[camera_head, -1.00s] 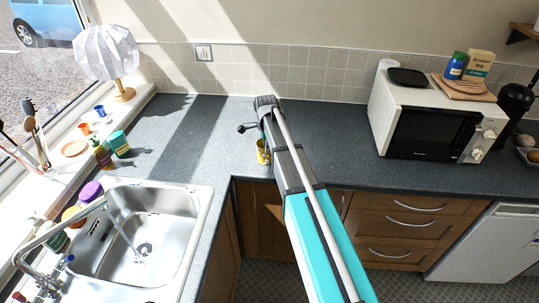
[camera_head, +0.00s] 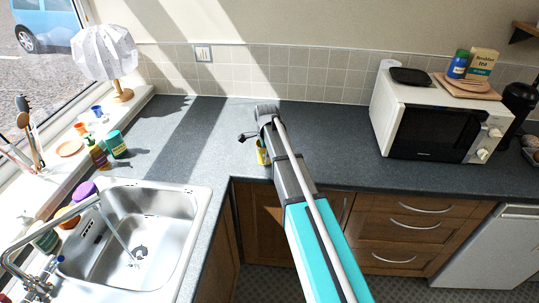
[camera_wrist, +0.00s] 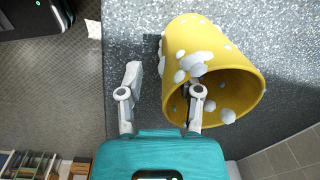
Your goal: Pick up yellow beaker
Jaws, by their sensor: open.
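The yellow beaker (camera_wrist: 217,40) with raised white spots fills the upper right of the wrist view, its round mouth turned towards the camera. My gripper (camera_wrist: 164,78) is open. Its left finger is outside the beaker, apart from its wall. Its right finger overlaps the mouth and seems to reach inside; its tip is hard to tell from the white spots. The head view shows the gripper (camera_head: 249,138) small beside the arm's end.
The sink (camera_head: 140,230) is at the left, with bottles and a green cup (camera_head: 116,144) behind it. A lamp (camera_head: 105,55) stands at the window. The microwave (camera_head: 437,125) is at the right. The worktop behind the beaker is clear.

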